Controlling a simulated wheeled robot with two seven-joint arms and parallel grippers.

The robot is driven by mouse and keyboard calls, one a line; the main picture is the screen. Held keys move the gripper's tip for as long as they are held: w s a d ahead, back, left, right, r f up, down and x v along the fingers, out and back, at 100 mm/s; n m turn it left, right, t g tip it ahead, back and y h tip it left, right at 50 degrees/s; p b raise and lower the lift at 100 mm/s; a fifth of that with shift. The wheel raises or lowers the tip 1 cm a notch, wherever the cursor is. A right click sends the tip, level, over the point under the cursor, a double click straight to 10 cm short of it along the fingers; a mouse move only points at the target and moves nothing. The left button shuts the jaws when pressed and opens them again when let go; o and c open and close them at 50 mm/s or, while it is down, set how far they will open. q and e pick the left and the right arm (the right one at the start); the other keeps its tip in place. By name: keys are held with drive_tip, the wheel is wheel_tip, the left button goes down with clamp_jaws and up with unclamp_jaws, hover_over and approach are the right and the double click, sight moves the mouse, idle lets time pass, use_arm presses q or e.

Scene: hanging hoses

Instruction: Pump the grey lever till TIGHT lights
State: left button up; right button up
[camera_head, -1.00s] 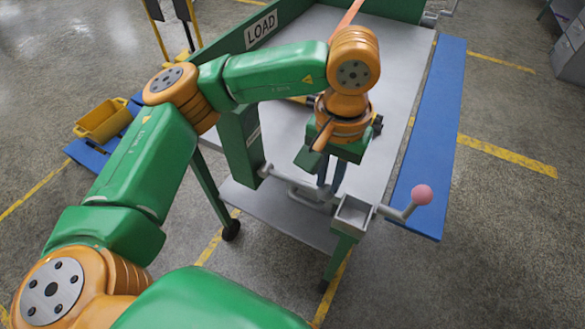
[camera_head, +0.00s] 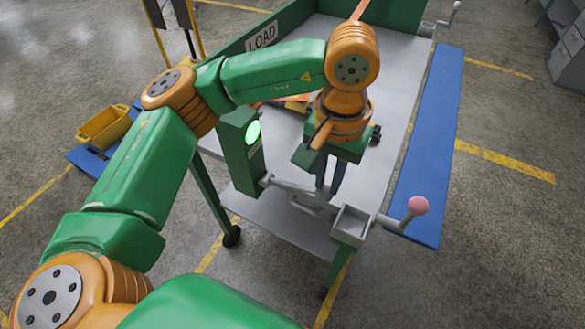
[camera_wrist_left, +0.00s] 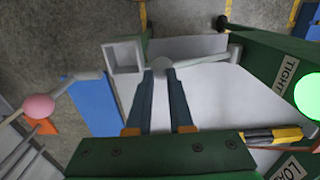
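The grey lever (camera_head: 292,186) comes out of the green post (camera_head: 238,155) at the table's near left corner. In the left wrist view the lever (camera_wrist_left: 205,59) runs from the post to a round grey end between my fingertips. My left gripper (camera_head: 330,185) points down, and its dark fingers (camera_wrist_left: 161,76) close in on both sides of that end. A round green lamp (camera_head: 253,132) glows on the post. In the left wrist view the lamp (camera_wrist_left: 311,97) is bright beside the TIGHT label (camera_wrist_left: 287,73). My right gripper is not in view.
A square grey cup (camera_head: 352,222) and a crank with a pink ball (camera_head: 417,205) are at the table's near right corner. A blue board (camera_head: 430,150) runs along the right side. A LOAD sign (camera_head: 262,36) is on the back left wall. A yellow bin (camera_head: 103,124) stands left.

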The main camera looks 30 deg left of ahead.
use_arm(q)
drive_tip(key=shift+a+r+p, duration=0.3)
drive_tip(key=shift+r+p, duration=0.2)
drive_tip(key=shift+r, duration=0.35)
drive_tip(key=shift+a+r+p, duration=0.35)
drive_tip(key=shift+r+p, duration=0.15)
drive_tip(key=shift+r, duration=0.4)
drive_tip(key=shift+a+r+p, duration=0.3)
drive_tip(key=shift+r+p, duration=0.2)
drive_tip(key=shift+r, duration=0.35)
drive_tip(key=shift+f, duration=0.1)
wheel_tip(320, 180, up, 5)
drive_tip(key=p, duration=0.4)
